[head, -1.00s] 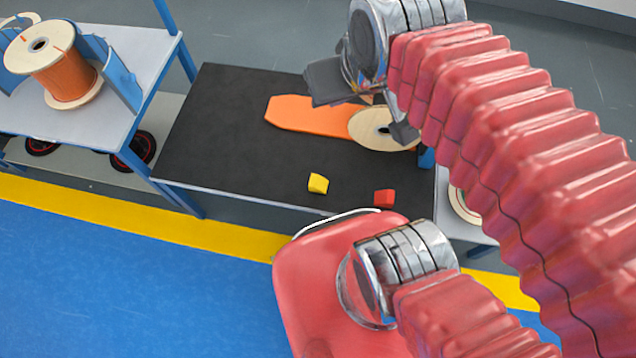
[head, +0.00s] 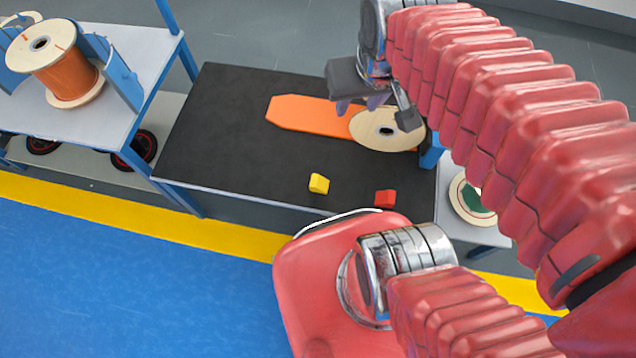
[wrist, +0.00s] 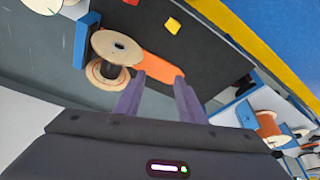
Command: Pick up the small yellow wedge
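The small yellow wedge (head: 319,184) lies on the black table top (head: 230,125) near its front edge, left of a small red block (head: 385,198). In the wrist view the yellow wedge (wrist: 172,26) is at the top middle, beyond the fingertips. My gripper (head: 358,104) is above the back part of the table, over the orange piece and the spool, well away from the wedge. In the wrist view its two purple fingers (wrist: 158,80) stand apart with nothing held between them.
An orange flat piece (head: 310,115) and a pale spool (head: 385,130) are behind the wedge. A blue-framed table (head: 110,50) with an orange cable spool (head: 68,75) stands to the left. The black table's left half is clear.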

